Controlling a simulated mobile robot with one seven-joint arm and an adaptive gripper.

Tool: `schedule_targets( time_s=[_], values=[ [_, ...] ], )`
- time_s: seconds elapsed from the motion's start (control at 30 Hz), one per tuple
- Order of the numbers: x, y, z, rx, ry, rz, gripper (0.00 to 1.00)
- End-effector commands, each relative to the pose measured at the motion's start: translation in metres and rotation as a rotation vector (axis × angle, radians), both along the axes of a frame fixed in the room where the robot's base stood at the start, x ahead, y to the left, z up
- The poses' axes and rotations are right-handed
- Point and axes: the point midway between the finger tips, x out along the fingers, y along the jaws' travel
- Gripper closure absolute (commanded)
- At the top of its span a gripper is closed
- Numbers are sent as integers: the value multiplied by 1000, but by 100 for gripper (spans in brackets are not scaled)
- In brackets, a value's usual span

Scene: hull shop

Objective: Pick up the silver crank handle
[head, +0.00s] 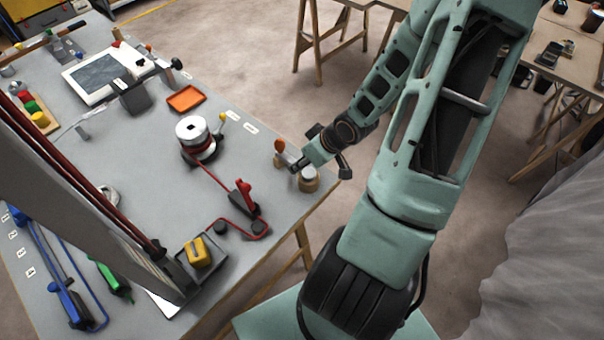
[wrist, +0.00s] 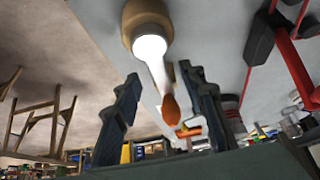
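The crank handle has an orange teardrop grip (wrist: 170,110) and a pale silver arm (wrist: 159,75) in the wrist view. The arm reaches toward a round wooden holder (wrist: 148,18) with a bright top. In the head view the orange grip (head: 280,146) stands up near the table's right edge, beside the wooden holder (head: 309,181). My gripper (wrist: 160,76) is open, one finger on each side of the crank, with gaps visible on both sides. In the head view my gripper (head: 297,166) partly hides the silver arm. Whether the arm touches the holder is unclear.
On the grey table (head: 150,165), a red-based spool (head: 193,131), a red-handled tool (head: 243,198) and an orange tray (head: 186,99) lie left of my gripper. A leaning post (head: 75,190) crosses the table's left part. Floor is open beyond the right edge.

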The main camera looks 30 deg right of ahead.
Motion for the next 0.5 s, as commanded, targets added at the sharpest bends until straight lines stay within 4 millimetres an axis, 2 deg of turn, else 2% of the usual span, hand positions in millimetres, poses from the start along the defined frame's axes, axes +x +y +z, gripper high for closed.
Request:
schedule_targets(
  time_s=[0.17,0.5],
  values=[
    [5,2,-8,0,1,-1,62],
    [27,9,-41,0,1,1,62]
  ],
)
